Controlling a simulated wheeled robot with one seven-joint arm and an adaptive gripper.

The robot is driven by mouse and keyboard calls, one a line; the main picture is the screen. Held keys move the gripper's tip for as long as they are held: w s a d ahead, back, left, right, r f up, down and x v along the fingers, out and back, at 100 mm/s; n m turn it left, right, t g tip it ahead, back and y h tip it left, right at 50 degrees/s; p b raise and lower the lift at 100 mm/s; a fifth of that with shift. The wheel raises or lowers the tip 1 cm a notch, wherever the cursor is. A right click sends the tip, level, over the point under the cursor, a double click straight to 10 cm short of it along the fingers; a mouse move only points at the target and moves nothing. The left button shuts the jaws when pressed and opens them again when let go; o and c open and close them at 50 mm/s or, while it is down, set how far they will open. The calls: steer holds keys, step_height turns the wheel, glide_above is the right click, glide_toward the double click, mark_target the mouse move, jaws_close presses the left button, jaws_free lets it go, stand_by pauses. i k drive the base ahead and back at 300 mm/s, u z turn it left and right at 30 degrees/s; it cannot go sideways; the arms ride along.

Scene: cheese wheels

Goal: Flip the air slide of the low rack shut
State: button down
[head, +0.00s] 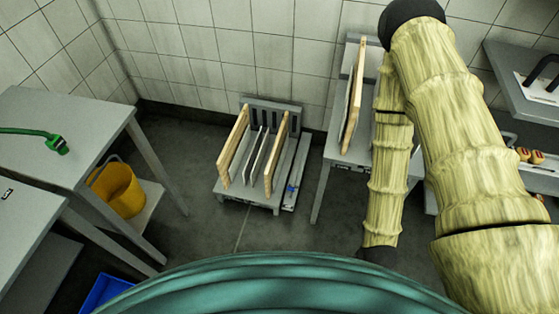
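The low rack (249,198) stands on the floor near the back wall, left of my arm. It is grey and holds several upright boards, with pale wooden ones (233,147) at the sides and thin grey ones between. A grey upright panel (271,104) with dark vertical slots rises at its back; the slots look open. A narrow grey strip with a small blue part (291,189) runs along its right side. I cannot tell which part is the air slide. My arm bends down right of the rack; its dark lower end meets my body's edge, and the gripper is not visible.
A grey table (70,115) stands left, with a green hose (35,132) on top and a yellow bucket (119,190) below. A taller grey stand (335,150) with a wooden board is right of the rack. Floor in front of the rack is clear.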

mark_target(292, 190)
steer(key=z, duration=1.6)
steer(key=k, duration=0.85)
steer(key=u, duration=1.05)
steer(key=i, duration=0.5)
steer(key=u, duration=0.05)
